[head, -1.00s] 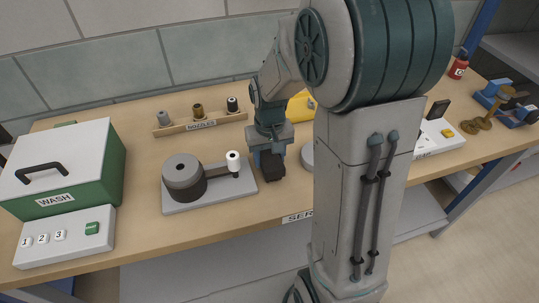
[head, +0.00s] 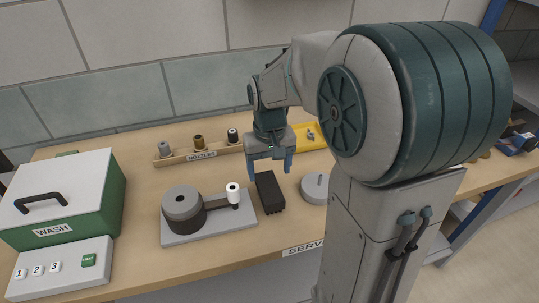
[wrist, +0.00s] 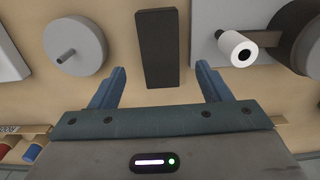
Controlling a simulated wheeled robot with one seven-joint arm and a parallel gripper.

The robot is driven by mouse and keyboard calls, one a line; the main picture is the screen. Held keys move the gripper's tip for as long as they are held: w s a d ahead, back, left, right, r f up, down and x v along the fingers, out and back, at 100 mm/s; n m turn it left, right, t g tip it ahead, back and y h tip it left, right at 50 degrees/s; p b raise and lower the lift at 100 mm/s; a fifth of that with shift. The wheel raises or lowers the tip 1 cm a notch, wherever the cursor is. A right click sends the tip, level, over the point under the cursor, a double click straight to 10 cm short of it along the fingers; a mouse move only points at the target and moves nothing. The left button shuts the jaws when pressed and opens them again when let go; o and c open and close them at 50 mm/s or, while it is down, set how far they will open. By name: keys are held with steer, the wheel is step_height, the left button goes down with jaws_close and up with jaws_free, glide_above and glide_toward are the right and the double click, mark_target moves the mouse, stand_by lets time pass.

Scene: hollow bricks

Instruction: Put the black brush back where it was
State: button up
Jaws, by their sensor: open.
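The black brush (head: 269,192), a dark oblong block, lies on the wooden table between the grey base plate with the winder and a round grey disc. My gripper (head: 270,168) is open and empty, just behind and above the brush's far end. In the wrist view the brush (wrist: 158,50) runs upward from the gap between my two spread blue fingers (wrist: 160,80). Neither finger appears to touch it.
The winder plate (head: 210,228) with a white-topped post is left of the brush, the grey disc (head: 315,187) right. Behind stand the nozzle rack (head: 202,152) and a yellow tray (head: 308,136). The green-and-white WASH box (head: 65,190) is far left. My arm hides the table's right part.

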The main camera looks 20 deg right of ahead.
mark_target(270, 188)
step_height(270, 188, up, 4)
steer(key=s+t, duration=0.3)
steer(key=s, duration=1.1)
steer(key=shift+f, duration=0.2)
